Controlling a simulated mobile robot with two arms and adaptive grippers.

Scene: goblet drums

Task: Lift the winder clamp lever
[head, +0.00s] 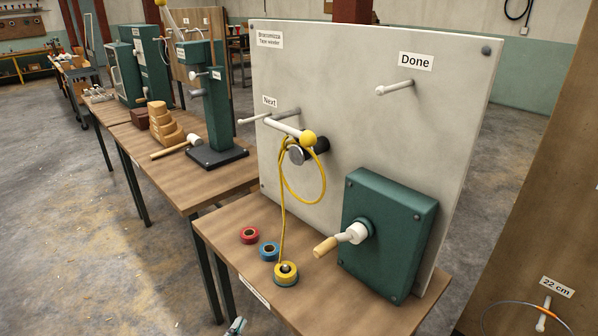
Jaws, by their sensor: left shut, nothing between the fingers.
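The pale winder board (350,75) stands upright on the wooden table. A white lever with a yellow ball knob (309,138), which looks like the clamp lever, slants down to the right on the board's left half. A round metal and black part (297,154) sits just below it. Yellow cord (322,190) loops there and runs down to a yellow spool (286,275) on the table. My left gripper (236,327) shows only at the bottom edge, shut and empty, below and apart from the lever. My right gripper is out of view.
A green box with a wooden-handled crank (325,247) juts from the board's lower right. Red (250,235) and blue (269,250) rolls lie on the table. White pegs stick out by the "Next" and "Done" labels. A second table with a green press (216,110) stands left.

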